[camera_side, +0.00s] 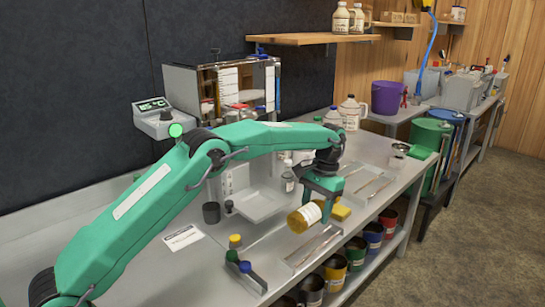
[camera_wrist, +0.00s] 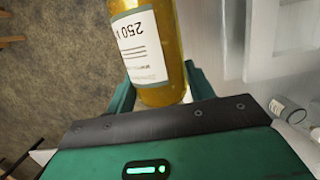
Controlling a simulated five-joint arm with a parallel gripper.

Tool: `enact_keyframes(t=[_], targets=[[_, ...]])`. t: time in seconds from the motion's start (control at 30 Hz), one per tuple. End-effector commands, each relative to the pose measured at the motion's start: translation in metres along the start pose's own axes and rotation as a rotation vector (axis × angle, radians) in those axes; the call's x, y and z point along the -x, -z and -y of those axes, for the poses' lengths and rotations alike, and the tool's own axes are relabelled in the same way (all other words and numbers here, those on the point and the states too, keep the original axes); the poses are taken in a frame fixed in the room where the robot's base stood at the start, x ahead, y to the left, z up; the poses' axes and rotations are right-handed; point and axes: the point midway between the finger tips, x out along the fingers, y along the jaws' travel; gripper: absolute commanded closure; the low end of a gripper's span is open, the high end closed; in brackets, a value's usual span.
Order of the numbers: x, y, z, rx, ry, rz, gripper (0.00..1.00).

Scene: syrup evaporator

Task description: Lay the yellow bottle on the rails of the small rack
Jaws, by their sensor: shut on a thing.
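The yellow bottle (camera_side: 304,218) is a see-through amber cylinder with a white label. My gripper (camera_side: 323,203) is shut on it near one end and holds it lying roughly level, low over the metal bench. In the wrist view the bottle (camera_wrist: 175,40) runs up out of the frame from between the jaws (camera_wrist: 163,95), its label reading upside down. A low frame with thin rails, seemingly the small rack (camera_side: 313,247), lies on the bench just in front of the bottle. Whether the bottle touches anything beneath cannot be told.
A yellow block (camera_side: 341,212) sits just right of my gripper. A similar railed frame (camera_side: 372,187) lies farther right. Paint cans (camera_side: 335,272) stand below the bench edge.

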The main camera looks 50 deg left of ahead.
Motion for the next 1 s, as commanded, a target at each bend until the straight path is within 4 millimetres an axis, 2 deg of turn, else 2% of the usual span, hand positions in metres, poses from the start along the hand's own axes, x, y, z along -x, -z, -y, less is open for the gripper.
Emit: enact_keyframes(t=[0.27, 1.0], targets=[[-0.011, 0.002, 0.000, 0.000, 0.000, 0.000, 0.70], [-0.059, 0.011, -0.001, 0.000, 0.000, 0.000, 0.70]])
